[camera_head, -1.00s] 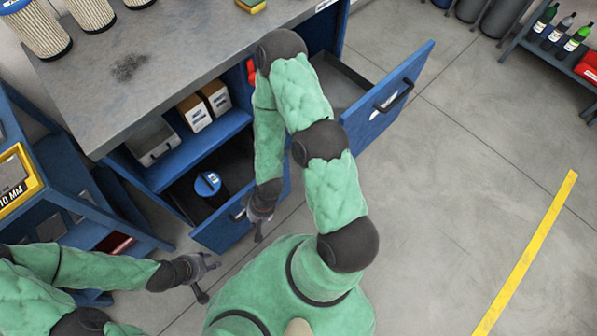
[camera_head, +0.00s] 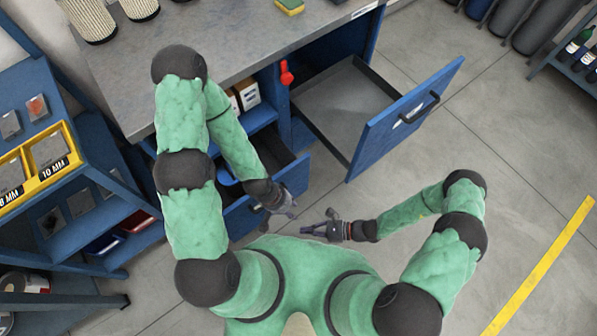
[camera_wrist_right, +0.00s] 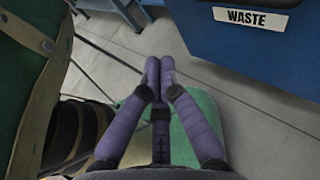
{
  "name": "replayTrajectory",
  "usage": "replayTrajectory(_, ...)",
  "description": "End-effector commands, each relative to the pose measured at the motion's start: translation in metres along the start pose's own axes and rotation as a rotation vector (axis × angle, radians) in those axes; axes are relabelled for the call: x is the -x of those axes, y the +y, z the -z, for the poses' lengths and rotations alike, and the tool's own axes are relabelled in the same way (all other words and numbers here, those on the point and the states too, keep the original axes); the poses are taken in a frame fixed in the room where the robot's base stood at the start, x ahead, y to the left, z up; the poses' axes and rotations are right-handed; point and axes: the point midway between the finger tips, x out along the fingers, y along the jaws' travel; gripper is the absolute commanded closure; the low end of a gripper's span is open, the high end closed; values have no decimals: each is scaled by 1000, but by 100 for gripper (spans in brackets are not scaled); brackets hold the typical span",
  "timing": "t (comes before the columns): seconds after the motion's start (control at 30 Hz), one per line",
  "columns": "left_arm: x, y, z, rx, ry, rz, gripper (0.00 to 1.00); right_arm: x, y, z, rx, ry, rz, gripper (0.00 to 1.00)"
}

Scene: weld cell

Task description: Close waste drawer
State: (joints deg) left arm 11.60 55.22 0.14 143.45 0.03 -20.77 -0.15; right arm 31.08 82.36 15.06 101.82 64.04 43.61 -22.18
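The waste drawer (camera_head: 405,115) is pulled well out of the blue bench at the right. Its blue front has a dark bar handle (camera_head: 418,107), and its grey inside looks empty. The right wrist view shows its WASTE label (camera_wrist_right: 250,17) at top right. My right gripper (camera_head: 312,229) is in front of the bench, below and left of the drawer front, pointing left. In the right wrist view its purple fingers (camera_wrist_right: 159,72) meet at the tips with nothing between them. My left gripper (camera_head: 291,208) is by the front of a smaller open drawer (camera_head: 300,172); its finger gap is unclear.
The smaller drawer holds a blue-topped item (camera_head: 228,174), partly hidden by my left arm. A red object (camera_head: 286,74) sits on the bench side between the drawers. A blue shelf rack (camera_head: 85,200) stands at left.

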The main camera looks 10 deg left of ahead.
Motion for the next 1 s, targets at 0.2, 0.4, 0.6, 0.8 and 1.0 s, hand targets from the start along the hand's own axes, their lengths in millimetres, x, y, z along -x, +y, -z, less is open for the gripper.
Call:
replayTrajectory(0.2, 16, 5, 0, 1, 0, 0, 60, 4, -79, 15, -152, -187, 515, 100)
replayTrajectory(0.4, 20, 7, -1, 1, 0, 0, 60, 28, -112, 34, -181, -228, 794, 100)
replayTrajectory(0.6, 19, 7, -1, 0, 0, 0, 60, 30, -122, 39, -181, -232, 848, 100)
replayTrajectory(0.8, 16, 6, 0, 0, 0, 0, 60, 14, -138, 35, -180, -233, 842, 100)
replayTrajectory(1.0, 12, 4, 0, 0, 0, 0, 60, -2, -157, 32, -179, -233, 841, 100)
